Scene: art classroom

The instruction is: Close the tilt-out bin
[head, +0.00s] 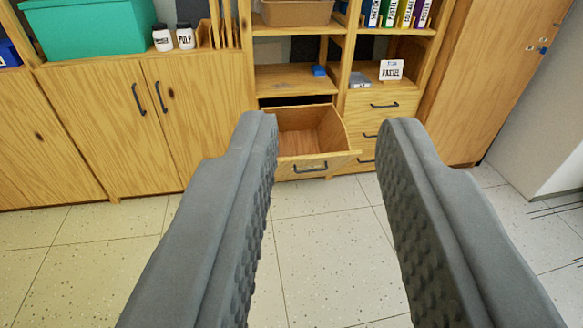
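The tilt-out bin (314,163) is a wooden box front low in the cabinet. It is tilted out, and its empty inside shows from above. A dark bar handle (310,169) sits on its front. My gripper (322,122) is open and empty, with its two grey ridged fingers wide apart in the foreground. In the picture the bin shows between the fingertips, but it is farther off and nothing touches it. The left finger overlaps the bin's left edge in the picture.
Three drawers (381,105) stand closed right of the bin, and closed cabinet doors (155,125) are on the left. Open shelves (290,78) are above the bin. A white wall (560,140) stands at the right. The tiled floor (315,230) in front is clear.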

